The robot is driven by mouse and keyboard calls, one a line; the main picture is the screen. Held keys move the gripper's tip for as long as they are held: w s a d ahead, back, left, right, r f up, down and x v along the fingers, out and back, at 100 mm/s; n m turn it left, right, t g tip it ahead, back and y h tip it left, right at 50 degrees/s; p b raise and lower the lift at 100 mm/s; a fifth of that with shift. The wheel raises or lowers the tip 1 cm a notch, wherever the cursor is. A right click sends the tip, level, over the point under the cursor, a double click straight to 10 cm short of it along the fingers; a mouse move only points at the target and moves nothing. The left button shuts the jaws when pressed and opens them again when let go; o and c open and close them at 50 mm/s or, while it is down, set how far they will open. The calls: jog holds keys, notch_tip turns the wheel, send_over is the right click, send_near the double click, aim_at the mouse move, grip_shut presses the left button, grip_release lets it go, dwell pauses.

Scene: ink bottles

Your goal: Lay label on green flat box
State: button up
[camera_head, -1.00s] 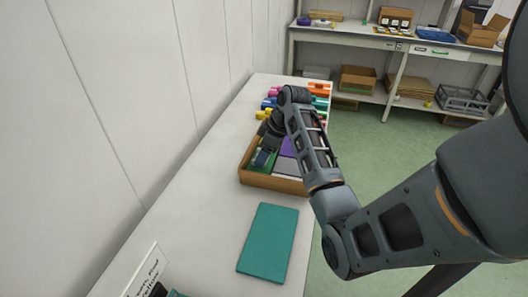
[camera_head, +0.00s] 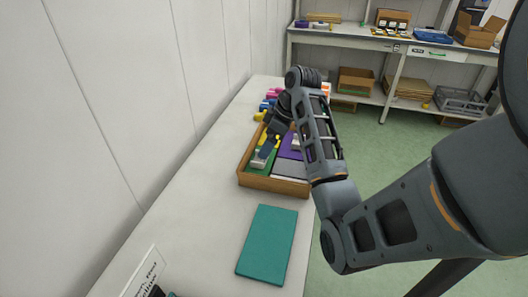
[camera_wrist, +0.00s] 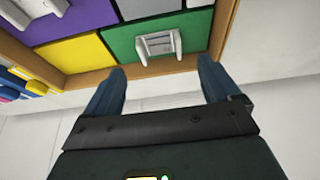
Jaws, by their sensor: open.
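The green flat box (camera_wrist: 190,40) (camera_head: 255,170) lies in a wooden tray (camera_head: 270,184), with a small pale frame-like piece, which looks like the label (camera_wrist: 158,45) (camera_head: 259,163), lying on it. My gripper (camera_wrist: 160,72) (camera_head: 268,148) is open and empty above the tray. Its two fingers are apart, with the label beyond their tips and not between them. The label's face is too small to read.
The tray also holds a purple box (camera_wrist: 75,18) with another pale piece (camera_wrist: 32,12), a yellow box (camera_wrist: 75,52) and a grey one (camera_head: 290,168). A teal slab (camera_head: 267,243) lies nearer on the table. Colourful items stand behind the tray; a wall runs along the left.

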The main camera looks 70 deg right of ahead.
jog(key=p+v, duration=0.3)
jog(key=v, duration=0.3)
jog(key=shift+r, duration=0.15)
